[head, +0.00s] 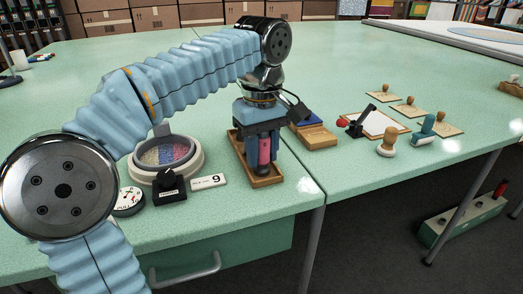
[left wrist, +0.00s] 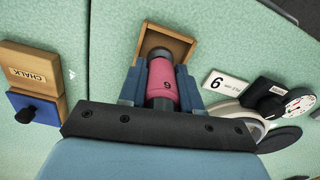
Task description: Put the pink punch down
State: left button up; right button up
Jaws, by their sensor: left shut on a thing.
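The pink punch (head: 265,150) is a pink cylinder with a dark end, held upright between the fingers of my left gripper (head: 262,152). The punch is over a shallow wooden tray (head: 268,181), which also shows in the left wrist view (left wrist: 181,41). I cannot tell whether the punch's lower end touches the tray floor. My right gripper is not in view.
Left of the tray are a number card (head: 209,182), a black-topped device (head: 170,187), a dial (head: 128,200) and a round bowl of coloured bits (head: 166,153). A wooden chalk box (head: 317,136) is on the right, with several stamps beyond. The table's front edge is close.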

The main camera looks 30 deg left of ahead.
pick_arm(q)
jog(key=o, duration=0.9)
jog(key=shift+o, duration=0.2)
notch_tip(320, 180, up, 12)
jog(key=p, duration=0.4)
jog(key=shift+r, duration=0.1)
